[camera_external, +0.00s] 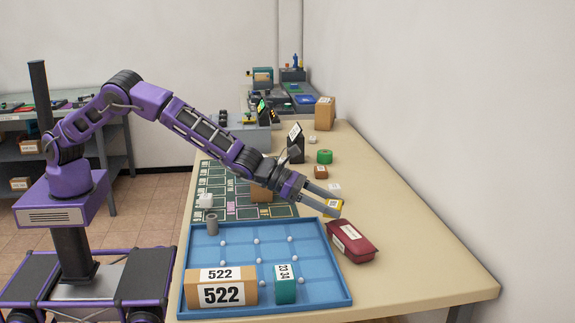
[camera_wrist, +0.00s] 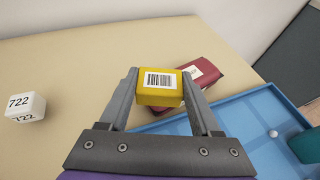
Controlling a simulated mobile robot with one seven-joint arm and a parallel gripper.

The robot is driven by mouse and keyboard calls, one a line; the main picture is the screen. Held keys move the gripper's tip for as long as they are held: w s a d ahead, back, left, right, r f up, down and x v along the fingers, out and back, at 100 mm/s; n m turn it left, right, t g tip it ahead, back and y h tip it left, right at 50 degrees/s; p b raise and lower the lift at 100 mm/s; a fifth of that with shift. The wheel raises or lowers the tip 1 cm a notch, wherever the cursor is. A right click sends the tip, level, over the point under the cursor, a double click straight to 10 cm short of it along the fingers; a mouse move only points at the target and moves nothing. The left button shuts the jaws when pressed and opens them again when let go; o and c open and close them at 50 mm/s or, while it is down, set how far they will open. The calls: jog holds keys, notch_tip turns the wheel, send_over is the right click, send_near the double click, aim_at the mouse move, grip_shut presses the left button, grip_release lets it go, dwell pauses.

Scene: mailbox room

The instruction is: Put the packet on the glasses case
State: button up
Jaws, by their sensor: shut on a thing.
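The packet (camera_wrist: 158,93) is a small yellow block with a white barcode label. My gripper (camera_wrist: 160,90) is shut on it, with a finger at each side. In the external view the packet (camera_external: 334,211) is at the end of my arm, just behind the glasses case. Its height above the table is hard to tell. The glasses case (camera_external: 352,241) is dark red with a white label and lies on the table right of the blue tray. In the wrist view the case (camera_wrist: 206,70) shows beyond and right of the packet, partly hidden by it and a finger.
The blue tray (camera_external: 325,296) holds a box marked 522 (camera_external: 221,289) and a teal box (camera_external: 285,284). A white cube marked 722 (camera_wrist: 25,106) stands on the table. A green roll (camera_external: 324,157) and a small brown box (camera_external: 320,172) are farther back. The table right of the case is clear.

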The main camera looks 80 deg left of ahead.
jog(key=shift+f, duration=0.85)
jog(key=shift+f+b, duration=0.2)
jog(key=shift+b, duration=0.1)
jog(key=o, duration=1.4)
jog(key=shift+r, duration=0.15)
jog(key=shift+r+p, duration=0.2)
jog(key=shift+p, duration=0.25)
jog(key=shift+s+a, duration=0.1)
jog(key=shift+s, duration=0.3)
jog(key=v, duration=1.1)
jog(key=shift+a+b, duration=0.15)
jog(key=shift+b, duration=0.2)
